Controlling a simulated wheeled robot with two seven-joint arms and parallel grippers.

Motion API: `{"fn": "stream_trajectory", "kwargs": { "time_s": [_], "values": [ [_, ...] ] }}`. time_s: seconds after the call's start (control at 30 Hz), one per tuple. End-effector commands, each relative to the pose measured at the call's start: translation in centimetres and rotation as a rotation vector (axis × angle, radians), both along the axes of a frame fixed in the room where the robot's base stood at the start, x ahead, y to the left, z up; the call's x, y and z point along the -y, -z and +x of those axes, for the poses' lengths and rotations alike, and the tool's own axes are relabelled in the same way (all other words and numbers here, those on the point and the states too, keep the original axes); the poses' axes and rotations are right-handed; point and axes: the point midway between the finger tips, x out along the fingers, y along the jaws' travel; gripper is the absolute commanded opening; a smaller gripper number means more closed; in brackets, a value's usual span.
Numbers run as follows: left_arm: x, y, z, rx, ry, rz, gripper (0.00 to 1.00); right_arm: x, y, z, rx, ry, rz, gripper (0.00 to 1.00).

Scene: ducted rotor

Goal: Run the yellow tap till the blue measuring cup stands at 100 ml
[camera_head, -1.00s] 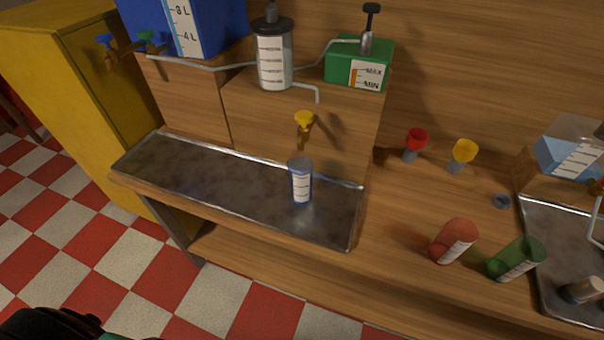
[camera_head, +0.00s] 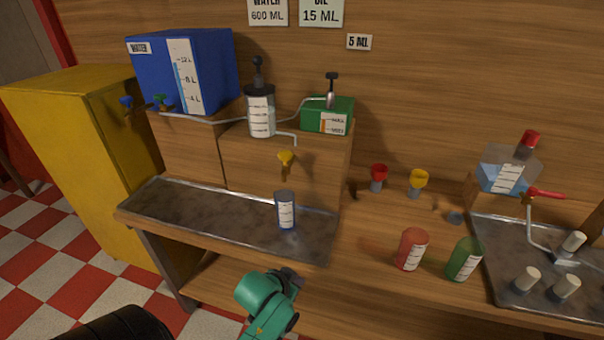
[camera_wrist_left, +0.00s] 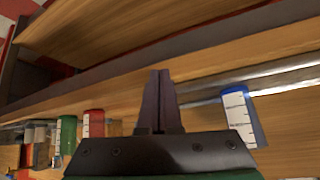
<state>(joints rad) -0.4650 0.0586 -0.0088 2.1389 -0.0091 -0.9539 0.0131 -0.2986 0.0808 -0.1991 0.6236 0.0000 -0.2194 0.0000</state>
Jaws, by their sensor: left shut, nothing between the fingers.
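The blue measuring cup (camera_head: 286,212) stands upright on the metal tray (camera_head: 185,208), below the yellow tap (camera_head: 286,157) on the wooden block. Its fill level is too small to read. The cup also shows at the right of the left wrist view (camera_wrist_left: 240,115). My left gripper (camera_head: 293,277) is in front of the shelf edge, below and apart from the cup. In the left wrist view its fingers (camera_wrist_left: 160,88) are together with nothing between them. My right gripper is not in view.
Red (camera_head: 411,250) and green (camera_head: 464,260) cups stand to the right. A second tray (camera_head: 500,235) holds several pale cylinders.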

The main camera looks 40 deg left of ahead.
Motion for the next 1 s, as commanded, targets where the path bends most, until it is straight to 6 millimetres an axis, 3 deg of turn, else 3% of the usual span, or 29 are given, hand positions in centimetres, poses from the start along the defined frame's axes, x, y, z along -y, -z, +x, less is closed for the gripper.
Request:
{"fn": "stream_trajectory", "kwargs": {
  "time_s": [0.17, 0.3, 0.43, 0.53, 0.67, 1.0],
  "values": [
    [-3.2, -5.6, 4.2, 0.286, -0.079, 0.005, 0.0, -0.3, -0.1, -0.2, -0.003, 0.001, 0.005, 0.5],
    [-6.8, -12.4, 6.6, 0.586, -0.157, 0.029, 0.0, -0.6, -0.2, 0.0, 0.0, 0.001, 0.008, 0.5],
    [-10.6, -20.2, 6.7, 0.909, -0.233, 0.077, 0.0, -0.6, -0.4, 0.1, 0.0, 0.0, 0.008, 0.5],
    [-12.5, -24.5, 5.6, 1.091, -0.27, 0.117, 0.0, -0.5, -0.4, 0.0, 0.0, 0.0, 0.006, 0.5],
    [-13.4, -26.6, 4.7, 1.185, -0.285, 0.142, 0.0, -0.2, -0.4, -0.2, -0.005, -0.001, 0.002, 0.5],
    [-13.4, -26.9, 5.0, 1.189, -0.283, 0.143, 0.0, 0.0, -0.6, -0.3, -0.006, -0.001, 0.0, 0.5]
  ]
}}
